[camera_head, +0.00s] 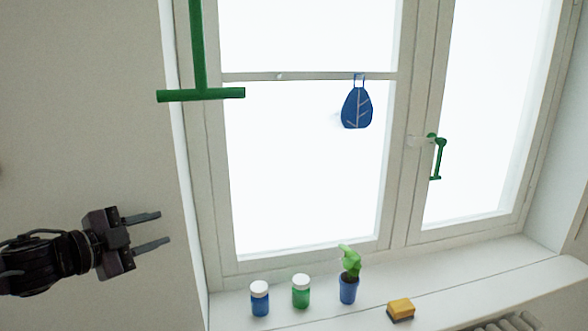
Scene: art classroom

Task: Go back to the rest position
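My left gripper (152,230) comes in from the left, in front of the plain wall. Its two dark fingers are spread apart with nothing between them. It points right, towards the window, and is clear of the sill and the things on it. My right gripper is not in view.
The window sill (450,284) holds a blue jar (260,302), a green jar (301,294), a potted plant (348,289) and a sponge (400,311). A blue leaf-shaped hanging (357,108), a green T-shaped bar (200,95) and a green window handle (437,160) are at the window.

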